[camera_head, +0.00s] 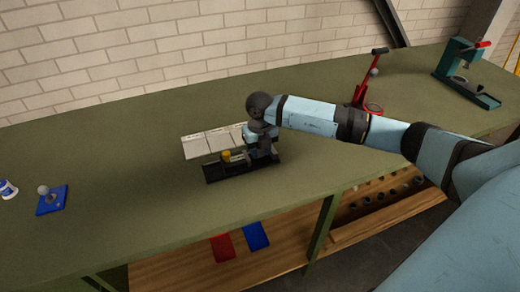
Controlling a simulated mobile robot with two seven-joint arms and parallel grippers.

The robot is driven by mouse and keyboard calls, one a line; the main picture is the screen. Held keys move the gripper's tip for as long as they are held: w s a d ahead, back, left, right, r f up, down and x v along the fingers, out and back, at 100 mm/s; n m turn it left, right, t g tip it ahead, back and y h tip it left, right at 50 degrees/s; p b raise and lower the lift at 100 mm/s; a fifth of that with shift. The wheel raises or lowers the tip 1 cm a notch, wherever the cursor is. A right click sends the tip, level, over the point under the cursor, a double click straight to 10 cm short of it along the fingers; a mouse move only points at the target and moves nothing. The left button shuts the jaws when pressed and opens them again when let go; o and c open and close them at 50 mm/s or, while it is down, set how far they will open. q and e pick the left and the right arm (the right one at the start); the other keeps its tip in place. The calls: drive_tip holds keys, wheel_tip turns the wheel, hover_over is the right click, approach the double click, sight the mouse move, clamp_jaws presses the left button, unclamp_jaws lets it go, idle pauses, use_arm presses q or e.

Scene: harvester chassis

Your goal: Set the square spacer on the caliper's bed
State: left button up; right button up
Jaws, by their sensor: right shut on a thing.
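The caliper's bed appears as a long black base (232,172) on the green bench, in the middle of the view. A small yellow part (227,155) shows above it; I cannot tell whether it belongs to the caliper. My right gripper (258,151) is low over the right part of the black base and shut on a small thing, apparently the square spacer. The gripper and wrist hide most of that thing, and I cannot tell whether it touches the bed. My left gripper is not in view.
Pale panels (208,143) lie behind the black base. A blue square plate with a ball (51,199) and a small bottle (8,188) are at left. A red stand (362,92) and a green press (465,72) stand at right. The bench front is clear.

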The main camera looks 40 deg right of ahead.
drive_tip(key=shift+f, duration=0.2)
drive_tip(key=shift+f+b, duration=0.5)
idle(0.4)
drive_tip(key=o, duration=1)
wheel_tip(320, 180, up, 14)
drive_tip(key=b, duration=0.1)
drive_tip(key=shift+f, duration=0.15)
